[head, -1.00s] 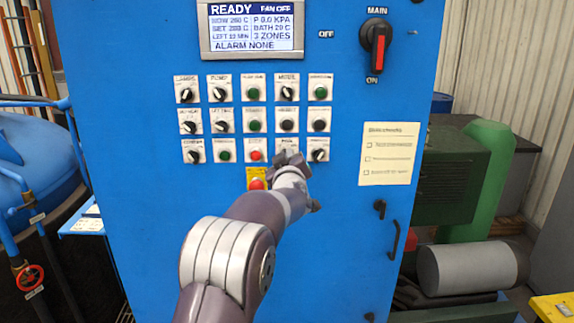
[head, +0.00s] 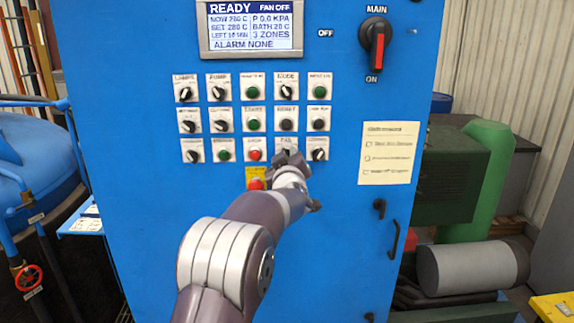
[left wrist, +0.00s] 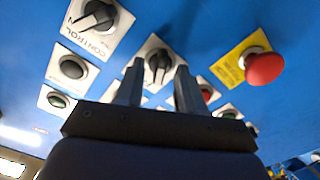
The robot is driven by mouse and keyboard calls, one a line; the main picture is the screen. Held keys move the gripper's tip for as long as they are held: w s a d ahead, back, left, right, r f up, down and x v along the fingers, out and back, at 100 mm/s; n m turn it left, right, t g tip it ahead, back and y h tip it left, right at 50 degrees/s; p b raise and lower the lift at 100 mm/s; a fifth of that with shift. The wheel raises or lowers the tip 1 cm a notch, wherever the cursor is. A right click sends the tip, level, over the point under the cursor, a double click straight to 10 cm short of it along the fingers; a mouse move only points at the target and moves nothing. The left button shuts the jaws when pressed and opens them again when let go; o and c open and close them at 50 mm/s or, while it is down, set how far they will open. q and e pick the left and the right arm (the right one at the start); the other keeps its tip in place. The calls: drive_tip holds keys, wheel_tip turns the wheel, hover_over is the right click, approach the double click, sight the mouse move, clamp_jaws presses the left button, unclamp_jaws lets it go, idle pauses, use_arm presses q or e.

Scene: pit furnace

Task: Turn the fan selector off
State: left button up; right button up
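The fan selector (left wrist: 158,64) is a black rotary knob on a white label plate. In the head view its plate (head: 286,141) is in the bottom row of the panel, and my gripper hides most of the knob. My left gripper (head: 290,160) is at the panel in front of it. In the left wrist view my left gripper (left wrist: 159,86) has its two fingers apart, one on each side of the knob, with visible gaps. The display (head: 250,27) reads READY and FAN OFF. My right gripper is not in view.
A red mushroom button (left wrist: 265,68) on a yellow plate is close beside the gripper. The control selector (left wrist: 98,17) is on the other side. Several knobs and buttons fill the rows above on the blue cabinet (head: 120,200). The main switch (head: 376,45) is at upper right.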

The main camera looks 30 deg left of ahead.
use_arm(q)
drive_tip(key=b+v, duration=0.2)
drive_tip(key=v, duration=1)
drive_tip(key=shift+s+b, duration=0.25)
drive_tip(key=shift+b, duration=0.05)
